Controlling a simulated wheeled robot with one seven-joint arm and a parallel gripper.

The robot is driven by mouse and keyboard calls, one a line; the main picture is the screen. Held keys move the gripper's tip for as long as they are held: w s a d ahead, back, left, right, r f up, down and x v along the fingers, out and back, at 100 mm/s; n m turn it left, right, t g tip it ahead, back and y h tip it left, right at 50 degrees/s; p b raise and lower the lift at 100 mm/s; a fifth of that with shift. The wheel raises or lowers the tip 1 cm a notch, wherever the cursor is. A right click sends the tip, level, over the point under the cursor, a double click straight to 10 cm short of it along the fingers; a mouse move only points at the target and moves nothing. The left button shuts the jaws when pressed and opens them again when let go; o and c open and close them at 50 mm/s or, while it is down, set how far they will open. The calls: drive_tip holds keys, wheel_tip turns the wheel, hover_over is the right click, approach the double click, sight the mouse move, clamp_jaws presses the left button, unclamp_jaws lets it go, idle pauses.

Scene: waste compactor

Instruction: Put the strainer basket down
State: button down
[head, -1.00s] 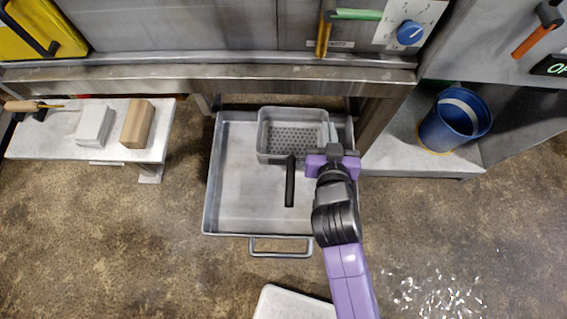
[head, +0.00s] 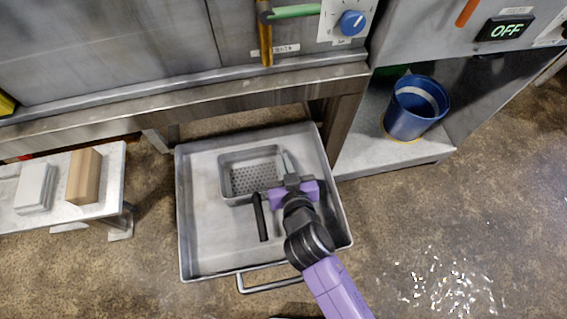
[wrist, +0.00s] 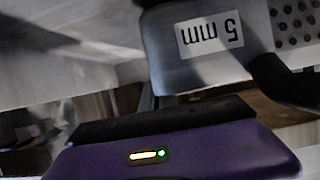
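The strainer basket (head: 233,191) is a grey metal box with a perforated floor and a black handle (head: 260,217) pointing toward the front. It is over or in the wide grey metal tray (head: 212,245); whether its bottom touches the tray floor cannot be told. My gripper (head: 290,183) is at the basket's right front corner and appears shut on its wall; the fingertips are partly hidden. In the wrist view the basket's wall (wrist: 200,68), with a "5 mm" label, is close in front of the gripper.
A bench (head: 92,210) with a wooden block (head: 84,176) and a white block (head: 34,187) stands left. A blue bucket (head: 412,112) stands on a shelf at right. Shiny bits (head: 450,285) lie on the floor. The tray's front and left are bare.

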drive_tip(key=c, duration=2)
unclamp_jaws()
drive_tip(key=shift+f, duration=0.3)
drive_tip(key=shift+c, duration=0.2)
drive_tip(key=o, duration=0.4)
drive_tip(key=shift+c, duration=0.2)
drive_tip(key=shift+r, duration=0.1)
drive_tip(key=shift+r, duration=0.2)
drive_tip(key=p+v, duration=0.1)
drive_tip(key=v, duration=1.1)
drive_tip(key=shift+f, duration=0.2)
